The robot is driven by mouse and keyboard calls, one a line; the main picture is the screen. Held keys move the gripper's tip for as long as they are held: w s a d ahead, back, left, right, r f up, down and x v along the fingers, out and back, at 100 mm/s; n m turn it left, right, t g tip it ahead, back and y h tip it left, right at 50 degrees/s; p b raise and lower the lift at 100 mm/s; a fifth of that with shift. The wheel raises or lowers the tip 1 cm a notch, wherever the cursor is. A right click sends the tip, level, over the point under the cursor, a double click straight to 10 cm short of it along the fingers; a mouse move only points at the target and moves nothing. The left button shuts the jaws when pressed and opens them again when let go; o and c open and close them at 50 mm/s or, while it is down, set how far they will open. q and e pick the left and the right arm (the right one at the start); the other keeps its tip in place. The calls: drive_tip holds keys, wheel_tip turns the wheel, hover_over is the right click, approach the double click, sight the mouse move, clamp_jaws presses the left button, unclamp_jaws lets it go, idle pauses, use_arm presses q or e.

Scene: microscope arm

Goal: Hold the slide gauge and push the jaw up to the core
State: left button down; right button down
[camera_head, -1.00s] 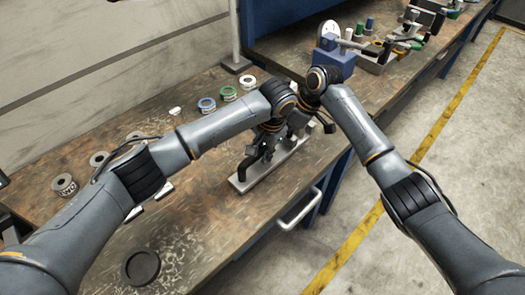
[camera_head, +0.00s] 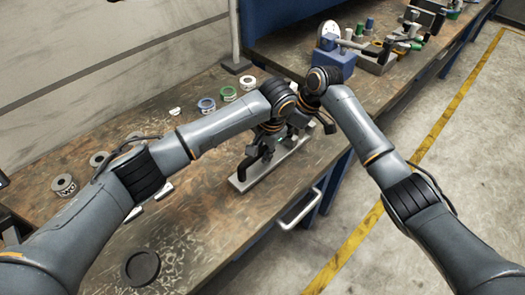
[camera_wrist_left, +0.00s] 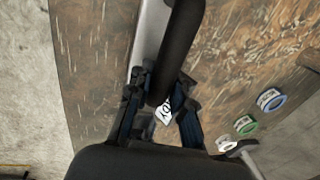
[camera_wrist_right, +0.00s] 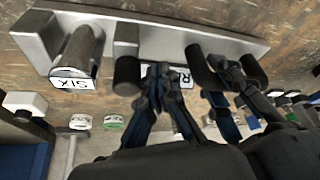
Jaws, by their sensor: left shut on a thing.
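The slide gauge is a grey metal bar (camera_head: 270,165) on the bench, and it also shows in the right wrist view (camera_wrist_right: 215,38). It has an end block at the left in the right wrist view. The core (camera_wrist_right: 80,45), a metal cylinder labelled SIX, stands beside that block. The jaw (camera_wrist_right: 126,38) is a metal block right of the core, with a gap between them. My left gripper (camera_wrist_left: 160,95) is shut on the gauge's dark handle (camera_wrist_left: 180,40). My right gripper (camera_wrist_right: 162,72) looks shut, beside the dark knob (camera_wrist_right: 128,75) by the jaw; contact is unclear.
Several labelled rings, including a blue one (camera_head: 206,105) and a green one (camera_head: 228,94), lie left of the gauge. A blue block with a dial (camera_head: 335,62) stands beyond my grippers. A dark round dish (camera_head: 141,267) lies near the front. The bench edge is close on the right.

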use_arm(q)
drive_tip(key=shift+w+r, duration=0.1)
drive_tip(key=shift+r, duration=0.1)
use_arm(e)
drive_tip(key=shift+w+d, duration=0.1)
drive_tip(key=shift+w+d, duration=0.85)
use_arm(q)
drive_tip(key=shift+f, duration=0.1)
use_arm(e)
drive_tip(key=shift+d, duration=0.1)
idle(0.5)
drive_tip(key=shift+s+a, duration=0.7)
drive_tip(key=shift+s+a+r, duration=0.1)
drive_tip(key=shift+a+r, duration=0.05)
wheel_tip(320, 180, up, 7)
idle(0.6)
